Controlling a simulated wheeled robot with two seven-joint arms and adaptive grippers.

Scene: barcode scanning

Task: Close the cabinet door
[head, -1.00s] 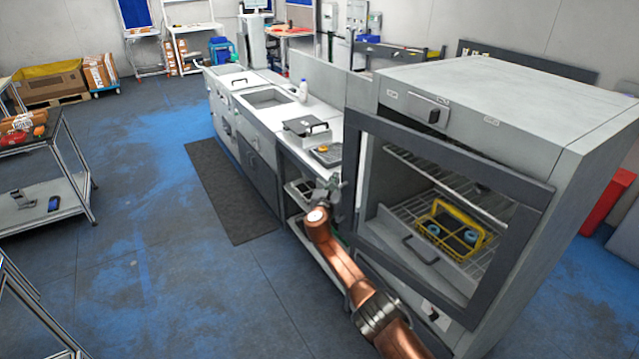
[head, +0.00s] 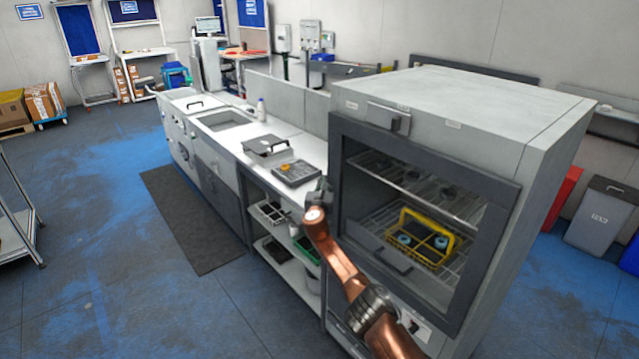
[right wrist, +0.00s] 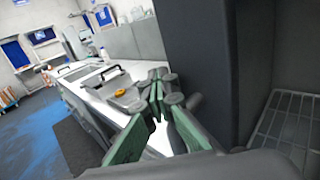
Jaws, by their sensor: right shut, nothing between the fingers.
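The cabinet (head: 560,150) is a large grey box at the right of the head view. Its dark-framed door (head: 487,250) has a window through which wire racks show. I cannot tell whether the door sits flush or slightly ajar. A dark handle (head: 393,261) shows at the lower left of the window. My right gripper (head: 320,192) is beside the left edge of the door frame, shut and empty. In the right wrist view its green-padded fingers (right wrist: 160,105) are left of a dark upright panel (right wrist: 198,50); contact is unclear. My left gripper is out of view.
A yellow basket (head: 425,240) stands on the rack inside. A white counter (head: 310,150) with a sink and open shelves adjoins the cabinet on the left. Bins (head: 602,215) stand at the far right.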

